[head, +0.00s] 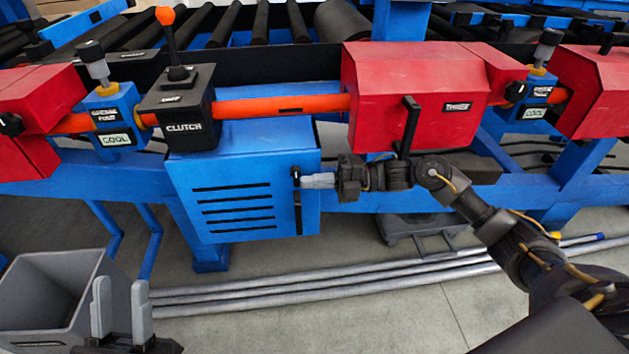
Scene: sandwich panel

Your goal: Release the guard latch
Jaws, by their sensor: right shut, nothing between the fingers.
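A black latch handle (296,174) is at the right edge of the blue slotted cabinet door (235,200), above a dark vertical slot. My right gripper (305,181) reaches in from the right with its grey fingers shut and empty. Its tips are at the latch handle's right side; I cannot tell whether they touch it. The red guard box (375,85) above carries a black upright handle (409,125) on its front. No label tells me which of these is the guard latch. My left gripper (121,287) is at the lower left, fingers upright, apart and empty.
A black clutch box (182,108) with an orange-knobbed lever (167,38) stands left of the guard. Orange pipe (280,106) runs between the boxes. A grey bin (50,290) sits beside my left gripper. Grey pipes (260,289) lie along the floor.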

